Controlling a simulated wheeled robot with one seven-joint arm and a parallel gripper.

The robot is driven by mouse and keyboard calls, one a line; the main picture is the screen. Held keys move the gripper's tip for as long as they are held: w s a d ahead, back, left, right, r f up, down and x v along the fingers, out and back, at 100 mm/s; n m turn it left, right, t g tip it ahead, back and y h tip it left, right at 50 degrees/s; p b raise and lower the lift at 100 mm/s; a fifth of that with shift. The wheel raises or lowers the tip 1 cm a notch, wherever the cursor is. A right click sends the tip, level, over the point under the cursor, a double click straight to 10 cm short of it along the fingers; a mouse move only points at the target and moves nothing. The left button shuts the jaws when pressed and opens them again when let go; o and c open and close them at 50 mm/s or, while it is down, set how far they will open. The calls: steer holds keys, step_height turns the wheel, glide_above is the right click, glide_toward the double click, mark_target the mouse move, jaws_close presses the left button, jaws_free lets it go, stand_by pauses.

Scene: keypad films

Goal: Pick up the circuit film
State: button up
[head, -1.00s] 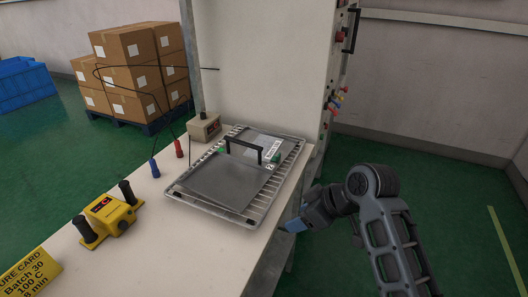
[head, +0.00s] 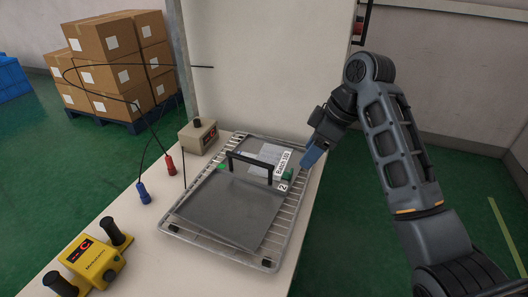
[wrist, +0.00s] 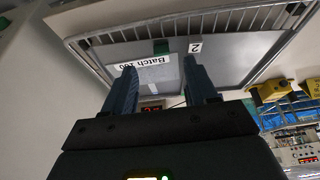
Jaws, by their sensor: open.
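A wire rack tray (head: 296,222) lies on the white bench. On it is a flat grey plate (head: 225,205) with a black handle (head: 250,164), and a paler grey sheet (head: 262,150) behind the handle. A white "Batch" label (head: 283,160) and a "2" tag (head: 283,186) sit near its right edge. Small green patches (head: 289,174) show by the handle; I cannot tell whether they are the circuit film. My gripper (head: 312,160) is open and empty at the rack's right edge, apart from the sheet. In the wrist view its fingers (wrist: 163,85) frame the label.
A yellow device (head: 92,262) with black knobs stands at the front left of the bench. A small beige box (head: 198,136) and red and blue plugs (head: 169,164) lie left of the rack. A white cabinet wall (head: 265,65) rises behind it.

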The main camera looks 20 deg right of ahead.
mark_target(291, 171)
steer(key=shift+w+a+f, duration=0.15)
steer(key=shift+w+f, duration=0.05)
steer(key=shift+f, duration=0.1)
steer(key=shift+a+p+x, duration=0.2)
steer(key=shift+p+x, duration=0.1)
steer(key=shift+x, duration=1.45)
steer(key=shift+a+p+x, duration=0.25)
steer(key=shift+x, duration=1.5)
steer(key=shift+w+r, duration=0.15)
steer(key=shift+r, duration=0.1)
steer(key=shift+c, duration=0.4)
jaws_close()
